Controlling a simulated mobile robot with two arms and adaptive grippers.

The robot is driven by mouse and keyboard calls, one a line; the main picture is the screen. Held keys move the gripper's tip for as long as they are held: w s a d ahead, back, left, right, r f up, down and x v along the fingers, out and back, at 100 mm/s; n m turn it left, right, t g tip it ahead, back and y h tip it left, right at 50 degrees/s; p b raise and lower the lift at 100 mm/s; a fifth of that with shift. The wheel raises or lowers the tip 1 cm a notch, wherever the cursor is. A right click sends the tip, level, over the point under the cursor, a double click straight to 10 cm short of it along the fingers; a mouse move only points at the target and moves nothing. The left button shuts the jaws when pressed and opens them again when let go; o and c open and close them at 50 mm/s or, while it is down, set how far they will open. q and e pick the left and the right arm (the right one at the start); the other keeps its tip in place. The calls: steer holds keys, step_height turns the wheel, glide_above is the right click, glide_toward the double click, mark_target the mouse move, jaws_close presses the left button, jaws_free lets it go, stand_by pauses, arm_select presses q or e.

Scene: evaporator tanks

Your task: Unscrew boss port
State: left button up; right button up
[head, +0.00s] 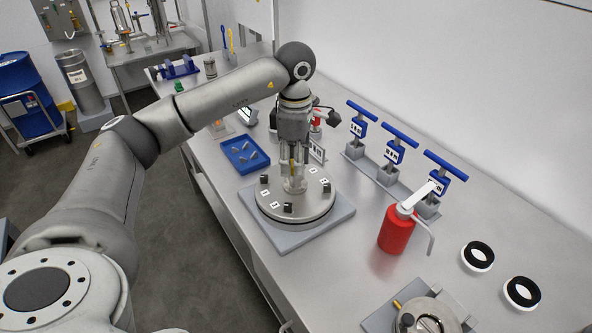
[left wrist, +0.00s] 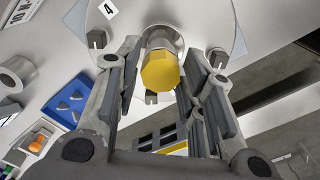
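The boss port shows in the left wrist view as a yellow hexagonal cap (left wrist: 160,71) on a short metal neck (left wrist: 162,38), standing on a round steel lid. In the head view the lid (head: 268,212) sits on a grey base plate on the bench, with several dark blocks and numbered labels around its top. My left gripper (head: 294,185) points down over the lid's middle. In the left wrist view its two fingers (left wrist: 160,95) stand on either side of the cap, with a visible gap on each side. My right gripper is not in view.
A blue tray (head: 235,165) with small metal parts lies left of the lid. Blue-handled tools (head: 394,152) stand in grey holders at the right. A red pump bottle (head: 397,232), black-and-white rings (head: 478,257) and another round metal fitting (head: 428,318) stand nearer. Bench between them is clear.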

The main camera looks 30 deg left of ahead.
arm_select(q)
steer(key=m, duration=0.5)
steer(key=shift+m+b, duration=0.3)
steer(key=shift+b, duration=0.1)
steer(key=shift+c, duration=0.4)
jaws_close()
steer(key=n, duration=0.5)
steer(key=shift+p, duration=0.35)
steer(key=n, duration=0.3)
steer(key=shift+n+p, duration=0.3)
steer(key=shift+n, duration=0.9)
